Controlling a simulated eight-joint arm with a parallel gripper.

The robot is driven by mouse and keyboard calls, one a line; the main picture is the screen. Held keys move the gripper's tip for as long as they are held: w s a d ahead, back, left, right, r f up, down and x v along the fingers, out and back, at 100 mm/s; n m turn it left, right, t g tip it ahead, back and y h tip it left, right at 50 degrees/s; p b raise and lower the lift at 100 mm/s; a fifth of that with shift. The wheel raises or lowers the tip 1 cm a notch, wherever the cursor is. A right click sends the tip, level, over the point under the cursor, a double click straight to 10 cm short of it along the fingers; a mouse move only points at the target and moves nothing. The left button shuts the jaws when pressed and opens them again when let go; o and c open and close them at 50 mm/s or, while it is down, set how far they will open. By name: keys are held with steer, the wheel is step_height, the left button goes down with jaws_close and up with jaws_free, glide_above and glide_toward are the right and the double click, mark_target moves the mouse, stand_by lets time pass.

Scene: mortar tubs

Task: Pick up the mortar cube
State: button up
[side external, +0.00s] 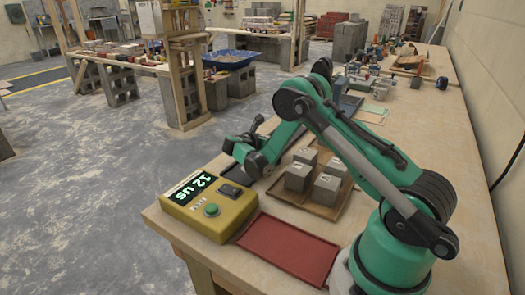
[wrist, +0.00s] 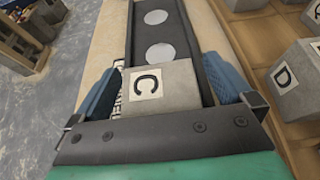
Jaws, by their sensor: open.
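A grey mortar cube marked C (wrist: 158,88) sits on a dark strip with pale round spots (wrist: 157,25) in the wrist view. My gripper (wrist: 166,84) is open, with one blue finger on each side of the cube. I cannot tell whether either finger touches it. In the side external view, my gripper is low near the table's left edge, behind the yellow device, and I cannot make out cube C there. Several other grey cubes (side external: 325,189) stand on a wooden tray (side external: 318,209); one marked D (wrist: 293,78) shows at right in the wrist view.
A yellow device (side external: 210,203) with a lit display and green button stands at the table's near left corner. An empty red tray (side external: 289,248) lies beside it. Tools and small items (side external: 410,62) crowd the table's far end. A wall runs along the right.

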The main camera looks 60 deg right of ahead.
jaws_close()
stand_by(0.3)
steer(key=shift+r, duration=0.1)
